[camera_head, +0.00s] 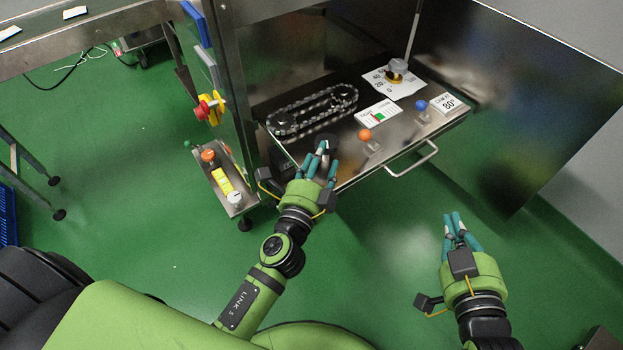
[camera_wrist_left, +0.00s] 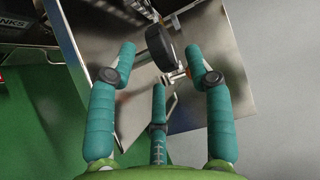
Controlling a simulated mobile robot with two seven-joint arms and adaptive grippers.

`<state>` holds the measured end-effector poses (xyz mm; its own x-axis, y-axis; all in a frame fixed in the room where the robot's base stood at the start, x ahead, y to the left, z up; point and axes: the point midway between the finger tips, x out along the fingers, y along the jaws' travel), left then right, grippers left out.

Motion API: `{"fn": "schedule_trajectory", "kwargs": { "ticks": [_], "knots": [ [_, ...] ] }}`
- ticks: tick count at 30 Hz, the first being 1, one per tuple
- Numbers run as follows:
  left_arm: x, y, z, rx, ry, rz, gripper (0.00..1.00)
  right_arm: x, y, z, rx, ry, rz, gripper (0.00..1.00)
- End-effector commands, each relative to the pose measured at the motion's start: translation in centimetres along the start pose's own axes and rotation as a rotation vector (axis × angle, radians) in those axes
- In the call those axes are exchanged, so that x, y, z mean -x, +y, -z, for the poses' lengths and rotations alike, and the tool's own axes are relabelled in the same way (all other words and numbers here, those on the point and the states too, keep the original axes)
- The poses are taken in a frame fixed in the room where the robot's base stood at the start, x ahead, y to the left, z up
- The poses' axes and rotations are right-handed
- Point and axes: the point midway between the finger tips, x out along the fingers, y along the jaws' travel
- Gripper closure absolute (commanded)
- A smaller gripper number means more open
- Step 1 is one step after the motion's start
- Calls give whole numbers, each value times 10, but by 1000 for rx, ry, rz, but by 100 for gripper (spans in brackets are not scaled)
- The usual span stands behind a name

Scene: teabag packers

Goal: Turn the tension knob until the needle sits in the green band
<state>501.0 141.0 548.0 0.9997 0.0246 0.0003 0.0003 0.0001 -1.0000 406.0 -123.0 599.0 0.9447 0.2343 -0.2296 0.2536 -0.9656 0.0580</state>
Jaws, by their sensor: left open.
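A dark round knob (camera_head: 327,142) stands at the front left of the steel panel, partly hidden by my fingers. In the left wrist view the knob (camera_wrist_left: 160,47) appears just beyond and between the fingertips. My left gripper (camera_head: 322,160) is open, its fingers reaching toward the knob; I cannot tell whether they touch it. A white gauge card (camera_head: 372,117) with a green patch and a red mark lies to the right of the knob; the needle's exact position is too small to read. My right gripper (camera_head: 455,222) hangs empty over the floor, away from the panel.
On the panel are a chain loop (camera_head: 313,110), an orange ball knob (camera_head: 364,135), a blue ball knob (camera_head: 421,105), a 0-to-40 dial plate (camera_head: 409,88) and a sign (camera_head: 449,103). A handle (camera_head: 413,160) juts from the front. A button box (camera_head: 224,180) stands left.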

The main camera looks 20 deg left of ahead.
Motion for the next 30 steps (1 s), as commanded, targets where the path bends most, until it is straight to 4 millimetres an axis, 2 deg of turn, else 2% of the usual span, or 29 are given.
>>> {"fn": "schedule_trajectory", "kwargs": {
  "ticks": [1,5,12,18,30],
  "knots": [
    [14,1,-1,3,-3,-5,48,0,0,0,0,0,0,100],
    [42,1,-1,4,-5,-6,48,0,0,0,0,0,0,100],
    [61,-1,-1,1,-5,2,48,0,0,0,-1,0,0,100],
    [69,-1,0,1,-1,1,48,0,0,0,-1,0,0,100],
    [70,-1,0,0,-1,1,48,0,0,0,-1,0,0,100]
  ]
}}
